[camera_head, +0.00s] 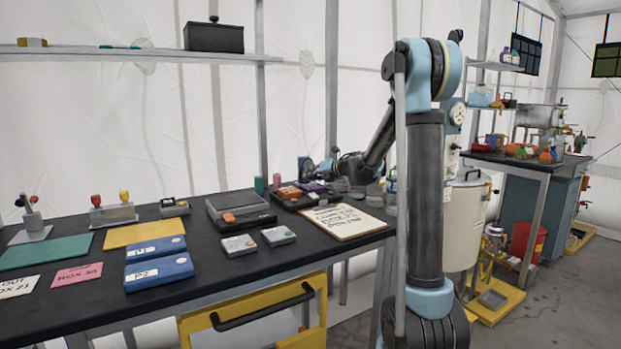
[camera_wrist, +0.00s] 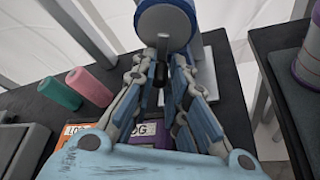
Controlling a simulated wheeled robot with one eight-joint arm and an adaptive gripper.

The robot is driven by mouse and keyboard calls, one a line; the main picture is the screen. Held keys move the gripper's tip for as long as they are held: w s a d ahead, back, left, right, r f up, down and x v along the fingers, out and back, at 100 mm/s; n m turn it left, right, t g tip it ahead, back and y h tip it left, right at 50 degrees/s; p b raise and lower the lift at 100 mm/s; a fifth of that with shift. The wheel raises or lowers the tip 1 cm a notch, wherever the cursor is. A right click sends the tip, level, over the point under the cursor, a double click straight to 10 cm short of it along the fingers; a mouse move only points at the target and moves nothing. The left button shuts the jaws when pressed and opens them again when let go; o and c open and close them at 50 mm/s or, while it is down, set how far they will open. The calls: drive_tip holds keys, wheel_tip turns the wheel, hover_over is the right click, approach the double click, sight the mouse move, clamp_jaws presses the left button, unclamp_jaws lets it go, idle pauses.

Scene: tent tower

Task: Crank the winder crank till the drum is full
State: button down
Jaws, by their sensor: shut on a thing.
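The winder shows in the wrist view as a round blue disc (camera_wrist: 168,22) on a grey stand, standing on the dark bench. A short dark crank handle (camera_wrist: 160,76) points down from it toward me. My gripper (camera_wrist: 160,66) has its two fingers closed around this handle from either side. In the head view my gripper (camera_head: 334,167) is at the far end of the bench, beside the small blue winder (camera_head: 307,169). The gripper and arm partly hide that spot. How much is wound on the drum cannot be told.
Green (camera_wrist: 60,93) and pink (camera_wrist: 88,87) cylinders stand left of the winder. A tray with an orange box (camera_wrist: 84,132) and a purple box (camera_wrist: 146,132) lies below my fingers. A second bench edge (camera_wrist: 282,98) stands at right. A clipboard (camera_head: 342,221) lies nearer.

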drive_tip(key=shift+w+d, duration=0.1)
drive_tip(key=shift+w, duration=0.05)
drive_tip(key=c, duration=1.6)
unclamp_jaws()
drive_tip(key=shift+o, duration=0.2)
drive_tip(key=v, duration=1.2)
